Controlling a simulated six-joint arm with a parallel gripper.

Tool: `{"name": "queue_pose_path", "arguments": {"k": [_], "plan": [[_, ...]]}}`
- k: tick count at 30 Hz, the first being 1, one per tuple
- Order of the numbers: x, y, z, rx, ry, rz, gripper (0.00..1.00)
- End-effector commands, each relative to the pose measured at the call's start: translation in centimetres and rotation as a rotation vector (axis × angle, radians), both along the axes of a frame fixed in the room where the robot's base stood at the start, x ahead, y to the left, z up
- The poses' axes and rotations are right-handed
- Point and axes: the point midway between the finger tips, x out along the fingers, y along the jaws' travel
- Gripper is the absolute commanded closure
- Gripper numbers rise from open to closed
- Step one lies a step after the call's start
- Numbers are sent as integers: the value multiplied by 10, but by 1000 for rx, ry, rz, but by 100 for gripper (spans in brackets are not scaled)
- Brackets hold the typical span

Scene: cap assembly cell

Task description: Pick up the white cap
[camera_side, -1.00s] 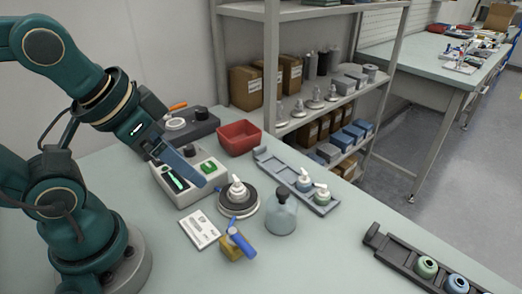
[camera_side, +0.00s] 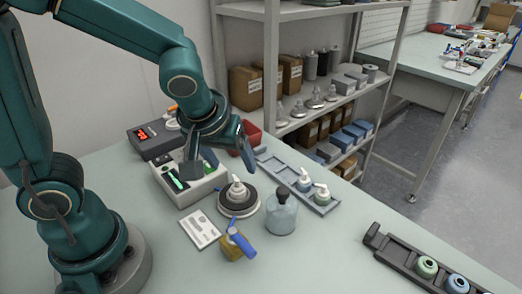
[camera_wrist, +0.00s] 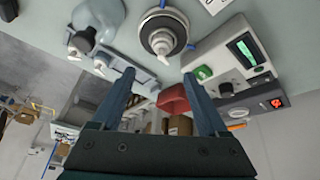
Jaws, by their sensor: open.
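A white pump-like cap (camera_side: 237,188) stands upright on a round black-and-white base on the table. It also shows in the wrist view (camera_wrist: 161,42), near the top centre. My gripper (camera_side: 219,168) is open and empty, just above and behind the cap in the side view. In the wrist view its two fingers (camera_wrist: 159,76) point up the picture, with a wide gap between them. The cap lies beyond the fingertips, apart from them. Two more white caps sit on bottles in a grey tray (camera_side: 270,163).
A grey-blue bottle (camera_side: 281,217) stands right of the round base. A control box (camera_side: 178,190) with a green display is to its left, and a red bin (camera_side: 256,138) lies behind. A white card (camera_side: 199,229) and a blue-handled yellowish item (camera_side: 234,247) lie in front.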

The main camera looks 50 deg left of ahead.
Motion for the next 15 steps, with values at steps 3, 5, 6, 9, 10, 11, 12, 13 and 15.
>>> {"name": "queue_pose_path", "arguments": {"k": [3, 5, 6, 9, 10, 11, 12, 13, 15], "plan": [[-3, -4, -14, 16, 53, -27, 23], [-4, -5, -18, 19, 66, -33, 23], [-4, -5, -20, 20, 70, -35, 23], [-2, -4, -27, 23, 71, -37, 23], [-1, -3, -30, 22, 72, -36, 23], [0, -2, -33, 21, 72, -35, 23], [2, -1, -38, 21, 73, -36, 23], [3, -1, -41, 21, 74, -36, 23], [5, 1, -48, 20, 72, -36, 23]]}}
